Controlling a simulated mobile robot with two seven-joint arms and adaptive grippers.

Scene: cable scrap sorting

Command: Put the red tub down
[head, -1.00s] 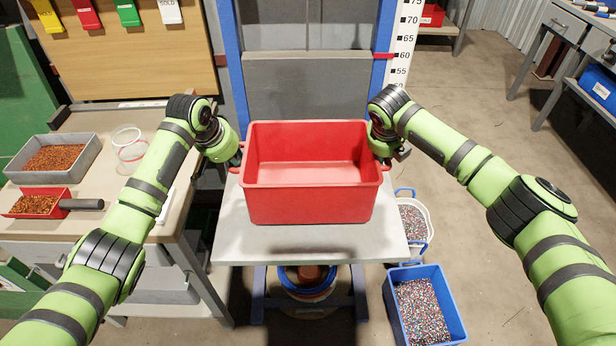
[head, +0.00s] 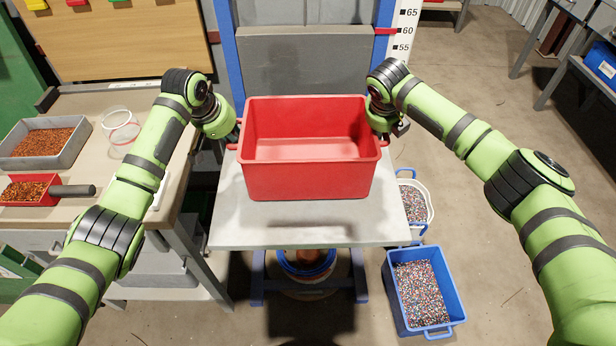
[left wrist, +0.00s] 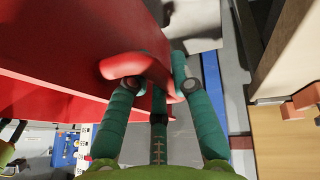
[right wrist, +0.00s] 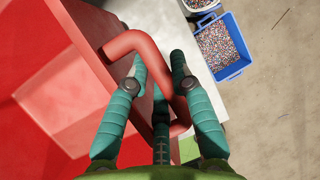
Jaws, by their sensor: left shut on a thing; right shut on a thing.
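The red tub (head: 308,181) is upright and looks empty. It is over the grey platform (head: 310,233), and a dark shadow lies on the platform just in front of it. The tub seems to be slightly above the platform, but its underside is hidden. My left gripper (head: 238,140) is shut on the tub's left handle, which shows in the left wrist view (left wrist: 125,65). My right gripper (head: 383,137) is shut on the right handle, a bent red bar in the right wrist view (right wrist: 130,40).
A workbench (head: 150,100) at the left holds a grey tray (head: 82,150) and a red scoop (head: 25,192) of copper bits. A blue bin (head: 458,300) and a white bucket (head: 430,205) of granules stand right of the platform. Blue posts (head: 385,15) rise behind it.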

